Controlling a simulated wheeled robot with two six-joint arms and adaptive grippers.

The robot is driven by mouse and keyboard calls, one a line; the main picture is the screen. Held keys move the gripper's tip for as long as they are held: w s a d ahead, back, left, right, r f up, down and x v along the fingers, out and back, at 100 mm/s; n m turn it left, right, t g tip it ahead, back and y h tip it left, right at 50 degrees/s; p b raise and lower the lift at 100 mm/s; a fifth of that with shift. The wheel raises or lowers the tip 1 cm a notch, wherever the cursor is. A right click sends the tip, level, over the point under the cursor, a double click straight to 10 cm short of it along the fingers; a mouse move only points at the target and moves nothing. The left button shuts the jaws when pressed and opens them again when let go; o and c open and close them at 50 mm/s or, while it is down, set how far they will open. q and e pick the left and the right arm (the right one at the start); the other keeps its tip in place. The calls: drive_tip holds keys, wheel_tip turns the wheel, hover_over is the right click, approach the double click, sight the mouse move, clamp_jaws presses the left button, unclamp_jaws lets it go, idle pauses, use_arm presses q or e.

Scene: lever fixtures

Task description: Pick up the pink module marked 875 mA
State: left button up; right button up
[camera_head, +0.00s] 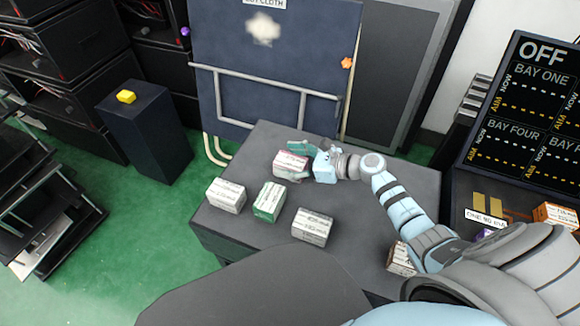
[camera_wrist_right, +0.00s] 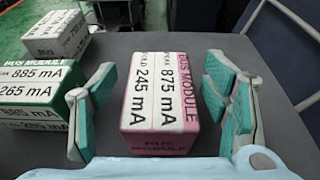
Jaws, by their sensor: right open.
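The pink module (camera_head: 288,165) stands on the dark grey table (camera_head: 265,240) near its far edge. In the right wrist view the pink module (camera_wrist_right: 160,105) has a white label reading 875 mA and 245 mA between pink edges. My right gripper (camera_head: 296,162) is open around it. In the right wrist view the teal pads of my right gripper (camera_wrist_right: 160,92) stand on either side of the module, with a visible gap on each side. My left gripper is not in view.
A green module (camera_head: 269,201) marked 885 mA, a white-grey module (camera_head: 226,195) and a grey one (camera_head: 312,227) stand nearby. Another module (camera_head: 401,259) is partly behind my right arm. A dark blue panel with a rail (camera_head: 270,83) stands behind the table.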

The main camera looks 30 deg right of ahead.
drive_tip(key=c, duration=1.3)
drive_tip(key=shift+r, duration=0.1)
